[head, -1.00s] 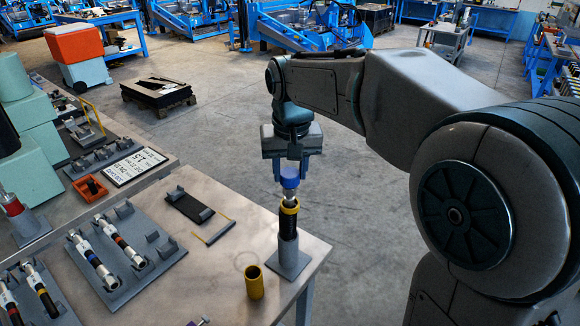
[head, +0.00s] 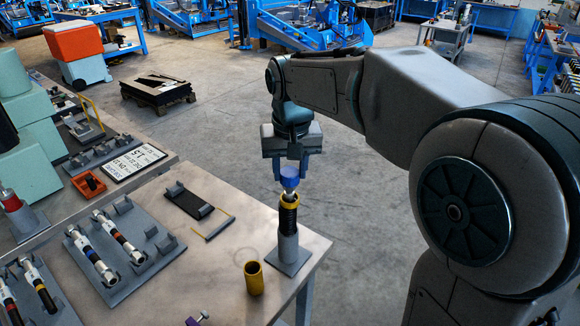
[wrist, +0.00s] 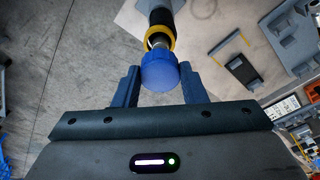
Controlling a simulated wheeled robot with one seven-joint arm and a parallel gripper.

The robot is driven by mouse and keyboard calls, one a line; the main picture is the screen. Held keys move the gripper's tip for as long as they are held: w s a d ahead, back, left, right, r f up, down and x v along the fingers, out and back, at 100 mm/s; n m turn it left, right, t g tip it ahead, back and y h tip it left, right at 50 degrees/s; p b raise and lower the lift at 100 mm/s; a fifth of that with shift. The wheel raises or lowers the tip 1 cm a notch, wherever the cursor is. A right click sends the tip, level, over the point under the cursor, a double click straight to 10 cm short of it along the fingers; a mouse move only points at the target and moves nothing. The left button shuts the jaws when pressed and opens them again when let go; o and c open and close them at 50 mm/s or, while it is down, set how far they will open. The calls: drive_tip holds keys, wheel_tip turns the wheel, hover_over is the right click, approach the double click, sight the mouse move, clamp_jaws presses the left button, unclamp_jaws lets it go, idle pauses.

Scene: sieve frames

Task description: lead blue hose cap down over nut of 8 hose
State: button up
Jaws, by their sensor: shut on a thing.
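The blue hose cap (head: 290,177) is between the fingers of my gripper (head: 290,174), just above the upright hose. In the wrist view the blue cap (wrist: 160,72) sits between the two fingertips of my gripper (wrist: 160,86), and they are shut on it. The black hose (head: 288,219) with a yellow band (head: 289,204) stands upright in a grey holder (head: 288,255) at the table corner. A silver nut (head: 292,192) shows at its top, right under the cap. I cannot tell whether cap and nut touch.
An open yellow cylinder (head: 253,278) stands left of the holder. Racks with hoses (head: 108,252) lie on the table's left side. A black tray (head: 187,202) lies behind. The floor beyond the table corner is clear.

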drive_tip(key=shift+f+b, duration=0.45)
drive_tip(key=shift+f, duration=0.25)
drive_tip(key=shift+f, duration=0.1)
drive_tip(key=o, duration=1)
wheel_tip(320, 180, up, 14)
drive_tip(key=s, duration=0.2)
drive_tip(key=shift+f+b, duration=0.15)
drive_tip(key=shift+b, duration=0.15)
drive_tip(key=shift+d, duration=0.15)
